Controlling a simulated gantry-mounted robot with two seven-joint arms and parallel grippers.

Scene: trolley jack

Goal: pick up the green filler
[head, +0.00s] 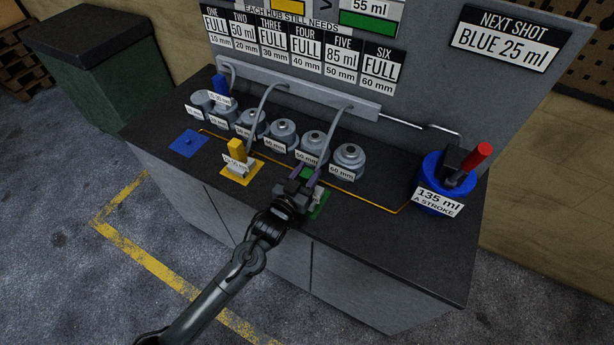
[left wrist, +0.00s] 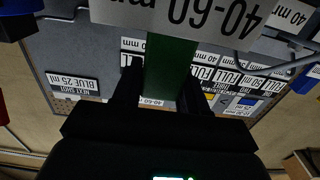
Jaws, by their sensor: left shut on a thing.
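The green filler (left wrist: 170,65) is a green upright block with a white label reading 40-60, seen upside down in the left wrist view. My left gripper (head: 306,183) is shut on it, with dark fingers on both sides of the block. In the head view the gripper hides most of the filler, and part of its white label (head: 316,197) shows. It is over or on the green mat (head: 322,208) at the bench front; I cannot tell whether it is clear of the mat. My right gripper is not in view.
Several grey hubs (head: 349,155) stand in a row behind the gripper. The yellow filler (head: 237,148) stands on its mat at left. The blue filler (head: 220,84) is at the leftmost hubs; its blue mat (head: 188,143) is bare. Hoses hang from a rail (head: 300,88). A blue pump (head: 432,181) stands right.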

